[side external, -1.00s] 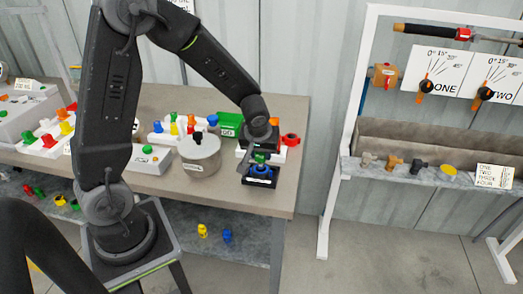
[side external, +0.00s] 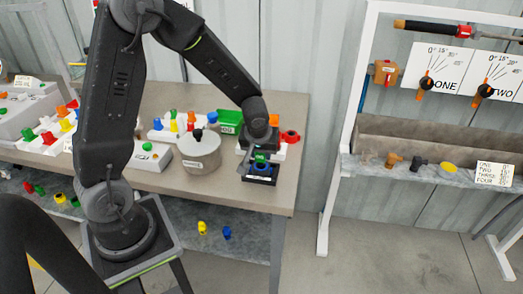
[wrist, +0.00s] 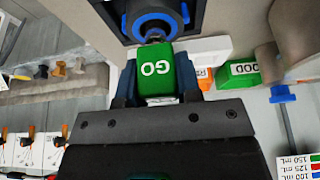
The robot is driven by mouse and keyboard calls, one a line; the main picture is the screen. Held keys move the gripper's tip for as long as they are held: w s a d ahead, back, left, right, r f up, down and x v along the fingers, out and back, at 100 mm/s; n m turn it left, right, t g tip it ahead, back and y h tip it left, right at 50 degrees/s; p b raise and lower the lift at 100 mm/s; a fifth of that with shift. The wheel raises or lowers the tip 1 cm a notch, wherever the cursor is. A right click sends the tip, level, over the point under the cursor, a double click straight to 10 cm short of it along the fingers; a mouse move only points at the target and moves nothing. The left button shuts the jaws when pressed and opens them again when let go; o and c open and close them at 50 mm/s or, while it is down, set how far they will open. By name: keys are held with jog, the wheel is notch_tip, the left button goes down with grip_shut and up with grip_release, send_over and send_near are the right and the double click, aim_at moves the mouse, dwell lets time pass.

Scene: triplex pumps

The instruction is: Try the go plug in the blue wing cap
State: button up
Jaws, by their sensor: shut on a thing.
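My gripper (wrist: 153,88) is shut on the green go plug (wrist: 155,70), which is marked GO. The blue wing cap (wrist: 137,28) sits in a black holder (wrist: 197,12) and shows as a blue ring in the wrist view. The plug's grey end points at the ring's opening and overlaps it. I cannot tell how deep it is in. In the side view, the green plug (side external: 261,156) is just over the blue cap (side external: 261,168), in the black holder at the table's front right corner. My gripper hides part of both.
A green box marked GOOD (side external: 230,121) stands at the back. A metal pot with a lid (side external: 200,152) stands left of the holder. A red ring-shaped part (side external: 290,136) lies at the right. The table's right edge is close to the holder.

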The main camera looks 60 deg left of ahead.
jog(key=shift+f, duration=0.5)
dwell(0.4)
dwell(0.6)
jog(key=o, duration=1)
jog(key=shift+r, duration=0.1)
jog(key=v, duration=1.4)
jog(key=s+d+r+m+h, duration=0.1)
jog(key=s+d+r+m, duration=0.1)
jog(key=s, duration=0.3)
jog(key=s+d+r+m+t+h, duration=0.1)
jog(key=s+d+r+m, duration=0.1)
jog(key=s+m, duration=0.2)
jog(key=s+d+r+m+t+h, duration=0.1)
jog(key=s+d+r+m, duration=0.1)
jog(key=s, duration=0.3)
jog(key=shift+s+d+r+m, duration=0.3)
jog(key=shift+d+r+m, duration=0.1)
jog(key=shift+d+m, duration=0.15)
